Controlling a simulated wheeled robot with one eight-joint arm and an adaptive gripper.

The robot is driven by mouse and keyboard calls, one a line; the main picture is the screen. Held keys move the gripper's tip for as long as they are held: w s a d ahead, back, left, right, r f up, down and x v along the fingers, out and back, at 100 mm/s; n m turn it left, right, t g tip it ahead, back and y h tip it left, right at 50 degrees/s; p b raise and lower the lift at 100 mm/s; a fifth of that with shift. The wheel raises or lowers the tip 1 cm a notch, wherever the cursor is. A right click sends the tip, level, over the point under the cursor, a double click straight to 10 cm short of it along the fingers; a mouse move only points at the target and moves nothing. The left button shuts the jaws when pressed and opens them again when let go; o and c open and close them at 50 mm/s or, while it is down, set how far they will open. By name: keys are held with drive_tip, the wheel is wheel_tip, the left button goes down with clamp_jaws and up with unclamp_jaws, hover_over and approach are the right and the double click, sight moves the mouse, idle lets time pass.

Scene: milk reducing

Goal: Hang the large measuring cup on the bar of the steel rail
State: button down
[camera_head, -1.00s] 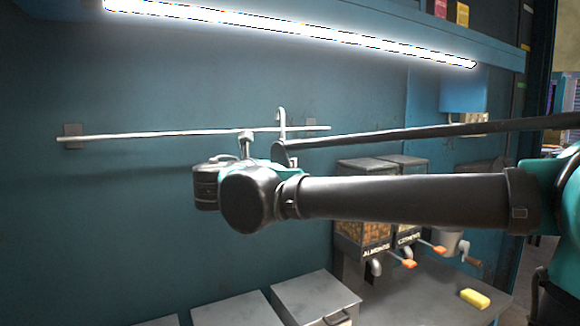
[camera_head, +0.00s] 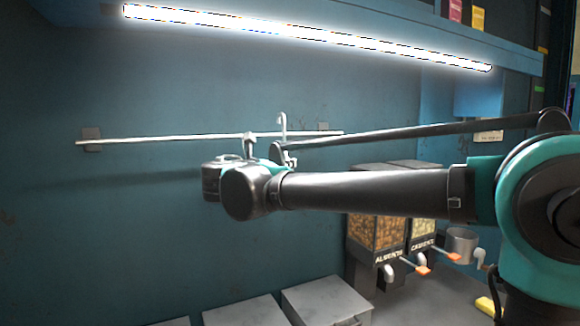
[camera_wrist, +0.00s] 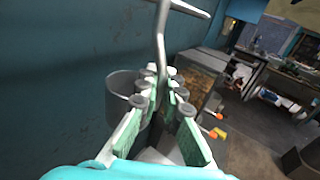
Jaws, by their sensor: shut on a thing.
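My gripper (camera_wrist: 162,82) is shut on the upright metal handle of the large measuring cup. The cup's grey, round body (camera_wrist: 122,84) shows left of the fingers in the wrist view, partly hidden by them. The thin handle (camera_wrist: 161,45) rises from between the fingers toward a bar at the top. In the head view the handle's curved hook end (camera_head: 282,121) stands up at the steel rail (camera_head: 190,138), its tip above the bar. I cannot tell whether it rests over the bar or stands in front of it. My wrist hides the gripper and cup body there.
The rail is fixed to the blue wall by plates, and its right end is free. Almond and cashew dispensers (camera_head: 376,232) stand below right, beside a metal cup (camera_head: 462,243). Grey lidded bins (camera_head: 325,302) lie below. A lit shelf (camera_head: 300,38) runs above.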

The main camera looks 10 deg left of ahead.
drive_tip(key=shift+f, duration=1.95)
drive_tip(key=c, duration=1.6)
unclamp_jaws()
